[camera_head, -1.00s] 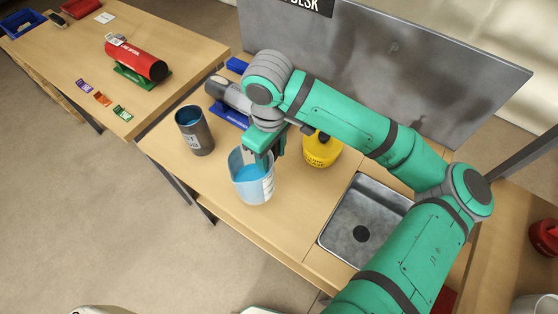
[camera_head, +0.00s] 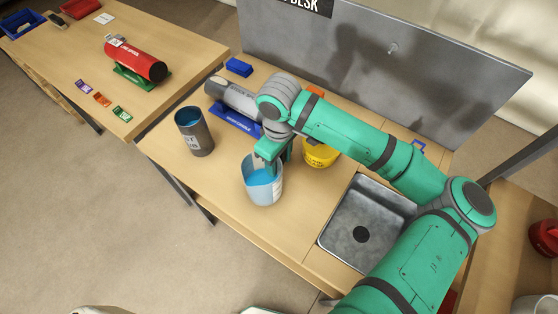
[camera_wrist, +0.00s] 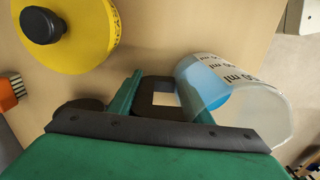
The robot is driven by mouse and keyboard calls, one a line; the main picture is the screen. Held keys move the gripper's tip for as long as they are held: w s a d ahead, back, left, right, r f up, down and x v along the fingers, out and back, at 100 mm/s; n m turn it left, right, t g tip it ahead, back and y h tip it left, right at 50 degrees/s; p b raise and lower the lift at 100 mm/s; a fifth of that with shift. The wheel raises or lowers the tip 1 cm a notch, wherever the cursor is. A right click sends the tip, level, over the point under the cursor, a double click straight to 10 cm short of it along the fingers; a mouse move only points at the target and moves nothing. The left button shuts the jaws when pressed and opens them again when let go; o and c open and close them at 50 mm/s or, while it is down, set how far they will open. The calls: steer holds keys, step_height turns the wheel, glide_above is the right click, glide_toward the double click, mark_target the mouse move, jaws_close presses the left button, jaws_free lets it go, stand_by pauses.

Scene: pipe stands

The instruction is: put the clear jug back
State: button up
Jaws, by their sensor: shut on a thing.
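The clear jug (camera_head: 264,186) holds blue liquid and is near the front edge of the desk, left of the sink. It also shows in the wrist view (camera_wrist: 245,105), with printed ml marks on its side. My gripper (camera_head: 272,158) is at the jug's back rim, shut on the jug's dark handle (camera_wrist: 155,84). The jug looks about upright; I cannot tell whether its base touches the desk. My gripper hides part of the jug's back side.
A dark grey cup (camera_head: 196,135) stands left of the jug. A yellow container (camera_head: 320,154) with a black cap (camera_wrist: 42,25) is close behind to the right. A metal sink (camera_head: 368,220) lies to the right. A grey cylinder on a blue stand (camera_head: 235,119) lies behind.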

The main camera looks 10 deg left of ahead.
steer(key=shift+f, duration=0.15)
steer(key=o, duration=1.3)
step_height(320, 180, up, 12)
steer(key=shift+r, duration=0.2)
